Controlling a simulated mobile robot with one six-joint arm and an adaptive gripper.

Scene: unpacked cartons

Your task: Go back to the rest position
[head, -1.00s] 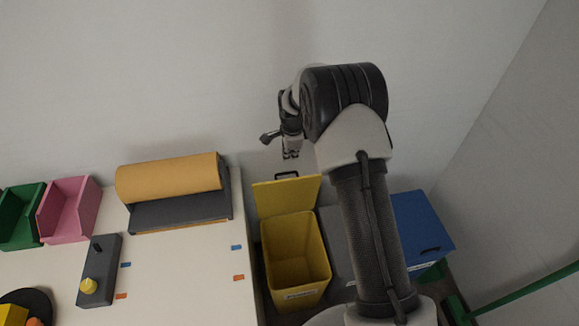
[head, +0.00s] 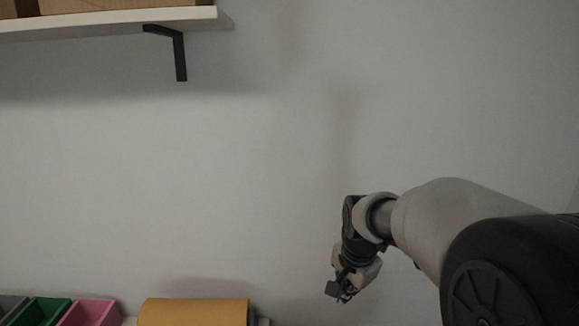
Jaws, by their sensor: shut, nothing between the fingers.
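My gripper (head: 344,298) hangs at the end of my arm in the lower middle-right of the head view, pointing down in front of the bare wall. It is shut and holds nothing. It is small and dark in this view, and no object touches it. My arm reaches in from the right edge.
A roll of brown paper (head: 194,312) lies at the bottom edge, left of my gripper. A pink bin (head: 92,313) and a green bin (head: 42,311) stand farther left. A white shelf (head: 110,24) on a black bracket (head: 179,55) is at the upper left. The wall between is clear.

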